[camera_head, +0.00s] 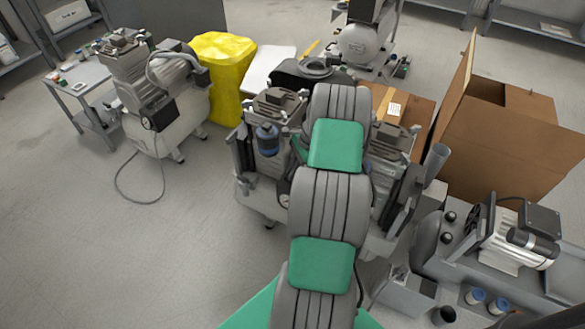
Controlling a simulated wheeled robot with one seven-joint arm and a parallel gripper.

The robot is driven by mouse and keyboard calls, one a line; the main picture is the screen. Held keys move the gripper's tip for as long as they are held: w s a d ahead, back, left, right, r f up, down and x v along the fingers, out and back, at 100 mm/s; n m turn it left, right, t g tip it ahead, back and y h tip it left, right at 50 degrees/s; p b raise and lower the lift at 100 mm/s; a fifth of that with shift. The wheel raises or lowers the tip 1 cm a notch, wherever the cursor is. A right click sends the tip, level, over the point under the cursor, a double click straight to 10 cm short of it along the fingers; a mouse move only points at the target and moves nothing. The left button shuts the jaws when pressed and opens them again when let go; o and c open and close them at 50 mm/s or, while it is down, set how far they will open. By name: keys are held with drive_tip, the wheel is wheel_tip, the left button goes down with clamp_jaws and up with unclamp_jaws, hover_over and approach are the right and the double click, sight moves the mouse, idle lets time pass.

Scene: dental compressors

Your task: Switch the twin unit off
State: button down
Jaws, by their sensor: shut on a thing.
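The twin unit (275,103) stands in the middle, with one grey motor head left of my arm and another head (390,140) right of it. A blue-bodied filter (267,139) sits on its left side. My grey and green arm reaches up the picture over the unit and covers its middle. My gripper is hidden behind my arm, so I cannot see its jaws or what they touch. I cannot make out the unit's switch or its position.
An open cardboard box (515,125) and a silver-motored machine (505,245) are at right. The floor at lower left is clear.

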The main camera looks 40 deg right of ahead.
drive_tip(key=shift+w+n+g+p, duration=0.25)
drive_tip(key=shift+n+g, duration=0.25)
drive_tip(key=shift+n, duration=0.6)
drive_tip(key=c, duration=1.5)
unclamp_jaws()
drive_tip(key=shift+s, duration=0.1)
drive_tip(key=shift+o, duration=0.2)
drive_tip(key=p+v, duration=0.1)
drive_tip(key=v, duration=0.6)
drive_tip(key=shift+d+r+p, duration=0.3)
drive_tip(key=shift+r+p, duration=0.05)
drive_tip(key=shift+p, duration=0.05)
